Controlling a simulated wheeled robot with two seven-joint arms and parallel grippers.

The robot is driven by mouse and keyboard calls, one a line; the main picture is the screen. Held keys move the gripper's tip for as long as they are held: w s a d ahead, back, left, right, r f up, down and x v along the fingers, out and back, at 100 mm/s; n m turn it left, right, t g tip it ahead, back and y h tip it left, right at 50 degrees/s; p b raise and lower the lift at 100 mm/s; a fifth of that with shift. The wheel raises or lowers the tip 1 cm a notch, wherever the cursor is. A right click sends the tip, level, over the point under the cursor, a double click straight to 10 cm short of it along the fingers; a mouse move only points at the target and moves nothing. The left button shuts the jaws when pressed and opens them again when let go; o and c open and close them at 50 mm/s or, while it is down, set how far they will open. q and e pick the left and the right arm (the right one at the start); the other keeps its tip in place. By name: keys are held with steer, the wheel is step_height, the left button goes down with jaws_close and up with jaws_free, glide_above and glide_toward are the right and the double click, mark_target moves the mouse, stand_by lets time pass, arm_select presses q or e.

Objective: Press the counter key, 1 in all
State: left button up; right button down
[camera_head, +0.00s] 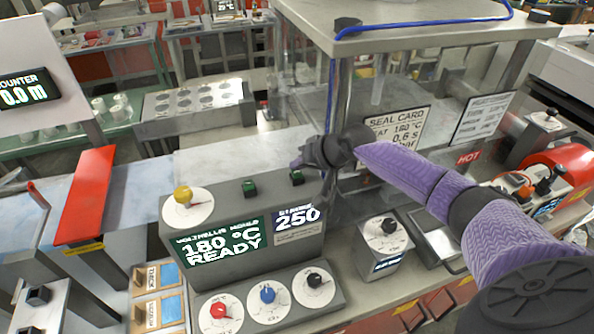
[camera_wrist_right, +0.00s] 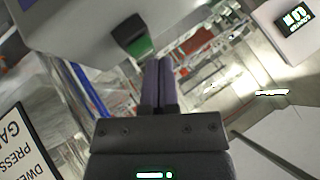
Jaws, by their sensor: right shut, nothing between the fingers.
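A grey control box (camera_head: 284,262) stands on the bench with a lit green display reading 180 °C READY. Two small dark keys with green faces, a left one (camera_head: 249,188) and a right one (camera_head: 297,177), sit on its top. I cannot read a label on either key. My right gripper (camera_head: 295,163) is shut and empty, its purple fingertips just above and behind the right key. In the right wrist view, a dark key with a green face (camera_wrist_right: 137,45) is left of and beyond the shut fingertips (camera_wrist_right: 160,65); contact is not visible. A COUNTER display (camera_head: 22,93) reads 0.0 m.
A yellow knob (camera_head: 183,194) is at the box's left end. A lower box holds red, blue and black knobs (camera_head: 268,294). A clear-walled machine with a seal card sign (camera_head: 397,130) stands behind my right arm. A red bar (camera_head: 86,195) is at left.

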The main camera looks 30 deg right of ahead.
mark_target(300, 174)
steer(key=shift+f, duration=0.5)
steer(key=shift+r, duration=0.1)
stand_by(0.5)
steer(key=shift+r+p, duration=0.7)
steer(key=shift+r, duration=0.15)
step_height(300, 174, up, 5)
steer(key=p, duration=0.5)
steer(key=shift+r, duration=0.1)
